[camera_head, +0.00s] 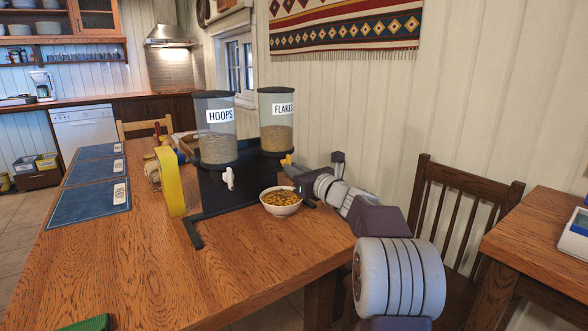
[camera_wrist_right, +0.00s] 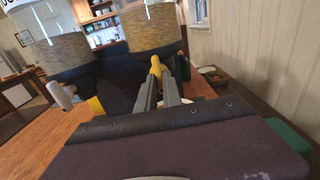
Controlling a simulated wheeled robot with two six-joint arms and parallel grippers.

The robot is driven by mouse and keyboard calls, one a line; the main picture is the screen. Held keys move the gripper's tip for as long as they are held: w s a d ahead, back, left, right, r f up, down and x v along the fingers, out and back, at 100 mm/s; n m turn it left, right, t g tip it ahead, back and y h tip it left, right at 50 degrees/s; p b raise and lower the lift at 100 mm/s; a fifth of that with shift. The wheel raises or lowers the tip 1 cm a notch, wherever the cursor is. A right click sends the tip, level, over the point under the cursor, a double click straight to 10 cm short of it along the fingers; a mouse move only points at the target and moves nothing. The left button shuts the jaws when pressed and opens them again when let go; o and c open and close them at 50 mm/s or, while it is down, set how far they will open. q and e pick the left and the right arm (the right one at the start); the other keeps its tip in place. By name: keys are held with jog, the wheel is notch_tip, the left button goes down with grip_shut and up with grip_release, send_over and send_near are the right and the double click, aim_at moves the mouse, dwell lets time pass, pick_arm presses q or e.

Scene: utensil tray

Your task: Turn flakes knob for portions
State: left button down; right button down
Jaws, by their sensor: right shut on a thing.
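The flakes dispenser (camera_head: 277,138) is a clear canister labelled FLAKES, partly filled, on a black stand (camera_head: 208,187). Its canister also shows in the right wrist view (camera_wrist_right: 150,30). Below it is the yellow flakes knob (camera_head: 287,160), seen in the right wrist view (camera_wrist_right: 155,66) between my fingertips. My right gripper (camera_wrist_right: 160,76) is shut on this knob, reaching in from the right. A white bowl (camera_head: 283,210) of cereal flakes stands in front of the stand, just left of my right gripper (camera_head: 297,176). My left gripper is not in view.
The hoops dispenser (camera_head: 215,148) with a white knob (camera_head: 228,178) stands left of the flakes one. A yellow box (camera_head: 170,181) stands upright left of the stand. Blue placemats (camera_head: 90,203) lie at the left.

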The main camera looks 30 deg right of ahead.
dwell(0.4)
jog(key=c, duration=1.5)
grip_release()
jog(key=shift+s, duration=0.1)
jog(key=s+p, duration=0.1)
jog(key=s, duration=0.7)
jog(key=shift+s+d, duration=0.35)
jog(key=shift+s, duration=0.05)
